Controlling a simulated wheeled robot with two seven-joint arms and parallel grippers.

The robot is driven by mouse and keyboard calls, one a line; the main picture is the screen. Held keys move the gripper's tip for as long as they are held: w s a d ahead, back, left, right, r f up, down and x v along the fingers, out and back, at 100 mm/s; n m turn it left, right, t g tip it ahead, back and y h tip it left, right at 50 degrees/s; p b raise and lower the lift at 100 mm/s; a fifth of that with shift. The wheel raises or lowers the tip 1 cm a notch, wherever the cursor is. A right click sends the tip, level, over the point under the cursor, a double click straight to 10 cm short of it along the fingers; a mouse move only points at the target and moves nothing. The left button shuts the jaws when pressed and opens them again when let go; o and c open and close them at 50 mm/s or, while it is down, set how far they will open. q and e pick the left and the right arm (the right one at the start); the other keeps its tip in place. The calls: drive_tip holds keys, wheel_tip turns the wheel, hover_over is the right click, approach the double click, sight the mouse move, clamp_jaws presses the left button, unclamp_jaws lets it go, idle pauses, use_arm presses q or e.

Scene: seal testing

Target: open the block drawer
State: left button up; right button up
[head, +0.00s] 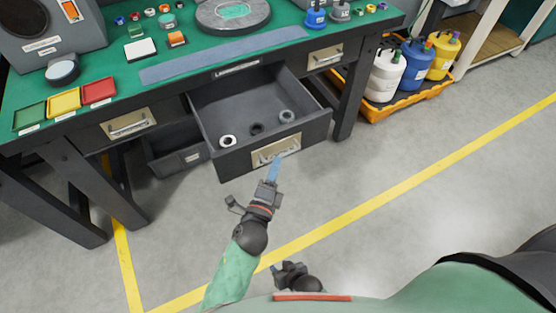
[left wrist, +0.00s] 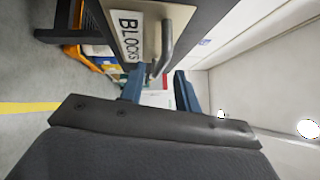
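The block drawer (head: 222,162) is pulled out from the middle of the workbench, and I see into it from above. Three small rings lie inside: a white one (head: 227,141), a dark one (head: 257,129) and a grey one (head: 287,116). Its front has a metal handle (head: 275,151). In the left wrist view the label reads BLOCKS (left wrist: 130,38) beside the handle bar (left wrist: 167,45). My left gripper (head: 274,167) is at this handle; its blue fingers (left wrist: 160,92) stand apart, with the handle's end near the gap. My right gripper (head: 275,268) is low near my body; its fingers are unclear.
A left drawer front (head: 128,123) and a right one (head: 325,57) are shut. A lower dark drawer (head: 180,155) sits left of the block drawer. Trays and small parts cover the green bench top (head: 115,65). Jugs stand in an orange tray (head: 385,115) at right. The floor in front is clear.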

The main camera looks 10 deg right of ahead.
use_arm(q)
drive_tip(key=v, duration=0.3)
drive_tip(key=shift+s+a, duration=0.2)
drive_tip(key=shift+s, duration=0.15)
